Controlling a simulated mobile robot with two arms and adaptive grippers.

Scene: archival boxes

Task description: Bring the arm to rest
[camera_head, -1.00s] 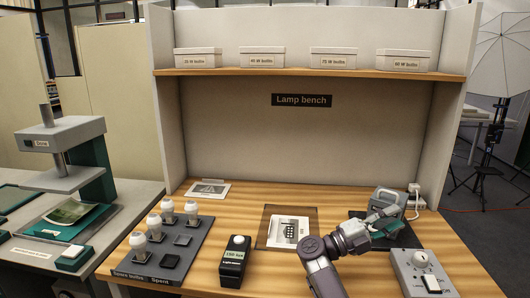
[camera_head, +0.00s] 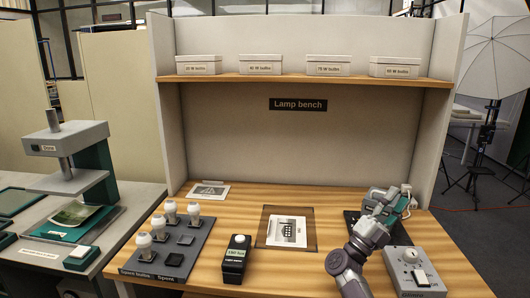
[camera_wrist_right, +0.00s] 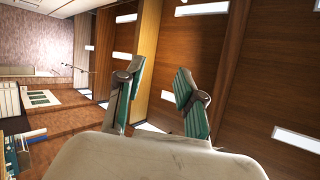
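My right arm comes in from the bottom right of the head view. Its gripper (camera_head: 385,200) is raised over the right side of the lamp bench, in front of a dark mat (camera_head: 351,228) and the grey device there, which it mostly hides. In the right wrist view the two green-padded fingers (camera_wrist_right: 158,85) stand apart with nothing between them. Beyond them are wood-panelled surfaces and light strips, not the bench top. My left gripper is not in view.
A control box with a knob (camera_head: 411,276) stands close to my right forearm. A black lamp meter (camera_head: 235,262), a brown mat with a printed card (camera_head: 287,232) and a bulb tray (camera_head: 150,268) lie further left. A shelf (camera_head: 300,80) with boxes spans the back.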

